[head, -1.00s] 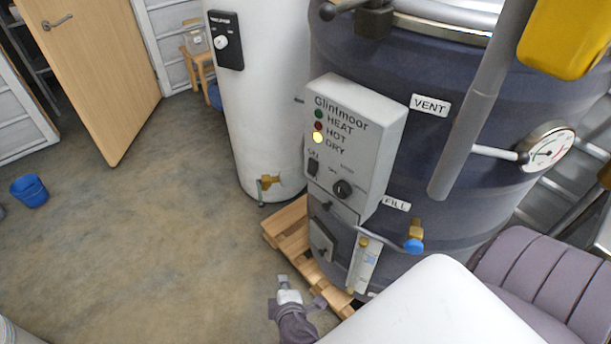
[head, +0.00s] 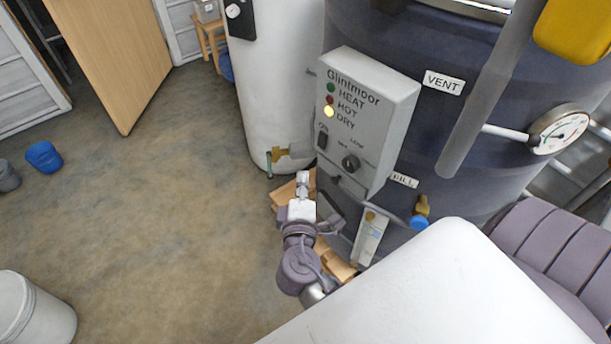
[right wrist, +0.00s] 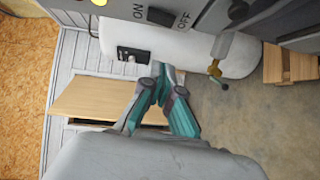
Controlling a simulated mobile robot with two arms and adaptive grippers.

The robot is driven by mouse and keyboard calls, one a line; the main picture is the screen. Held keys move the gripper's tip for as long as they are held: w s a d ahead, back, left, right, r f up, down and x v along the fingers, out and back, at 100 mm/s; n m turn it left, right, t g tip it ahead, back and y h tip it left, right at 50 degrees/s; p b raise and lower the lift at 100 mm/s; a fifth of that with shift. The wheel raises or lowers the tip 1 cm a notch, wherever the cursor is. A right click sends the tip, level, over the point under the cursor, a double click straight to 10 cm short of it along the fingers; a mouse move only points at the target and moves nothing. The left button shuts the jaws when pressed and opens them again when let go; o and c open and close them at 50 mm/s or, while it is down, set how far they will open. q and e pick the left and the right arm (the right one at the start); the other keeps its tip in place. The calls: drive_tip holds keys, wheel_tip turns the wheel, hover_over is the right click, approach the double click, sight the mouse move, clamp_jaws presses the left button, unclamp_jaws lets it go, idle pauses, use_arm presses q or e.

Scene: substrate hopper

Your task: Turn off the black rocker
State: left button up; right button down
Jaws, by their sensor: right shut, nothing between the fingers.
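The black rocker (head: 322,141) is on the left side of the front of the grey Glintmoor control box (head: 375,105), under the word ON. In the right wrist view the rocker (right wrist: 161,16) lies between the words ON and OFF near the top edge. I cannot tell which side is pressed in. My right gripper (head: 303,182) is shut and empty, below and a little left of the rocker, apart from it. In the right wrist view the gripper (right wrist: 160,80) has its fingertips together, below the rocker in the picture. My left gripper is not in view.
A black knob (head: 351,162) sits right of the rocker; a yellow lamp (head: 328,112) is lit above. The dark tank (head: 460,130) carries the box. A white cylinder (head: 275,90) with a brass tap (head: 279,154) stands left. The floor at left is largely open.

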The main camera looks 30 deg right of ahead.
sight(322, 140)
drive_tip(key=w+d+p, duration=0.1)
drive_tip(key=w+d, duration=0.1)
drive_tip(key=w+d+p, duration=0.1)
drive_tip(key=w+d, duration=0.1)
drive_tip(key=d, duration=0.1)
drive_tip(key=w+d+f+p, duration=0.1)
drive_tip(key=w+d, duration=0.1)
drive_tip(key=shift+w+d, duration=0.25)
drive_tip(key=shift+d, duration=0.15)
drive_tip(key=shift+w+d+f+b, duration=0.1)
drive_tip(key=shift+d+b, duration=0.15)
drive_tip(key=shift+b, duration=0.55)
drive_tip(key=shift+f, duration=0.1)
